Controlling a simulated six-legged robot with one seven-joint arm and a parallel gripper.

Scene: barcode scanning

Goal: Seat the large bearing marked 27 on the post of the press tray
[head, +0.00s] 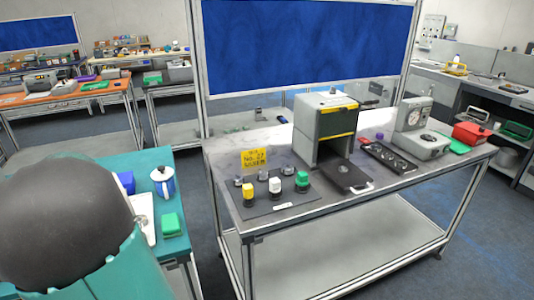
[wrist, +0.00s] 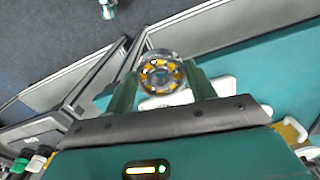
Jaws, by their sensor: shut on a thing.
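My gripper (wrist: 162,82) is shut on a round bearing (wrist: 160,74) with a metal ring and orange-yellow parts inside. It sits between the two green fingers in the wrist view. No number is readable on it. In the head view, the press (head: 325,127) is a grey box with a yellow stripe on the grey table. A dark flat tray (head: 346,176) with a pale handle sticks out of its front. The post on it is too small to make out. My arm fills the lower left of the head view, with the gripper out of sight there.
A yellow "No. 27" sign (head: 254,160) stands behind a dark mat (head: 268,207) with yellow, white and green capped pieces. A black rack (head: 388,157) lies right of the press. The teal table (head: 175,246) holds a mug (head: 163,182) and green block (head: 171,224).

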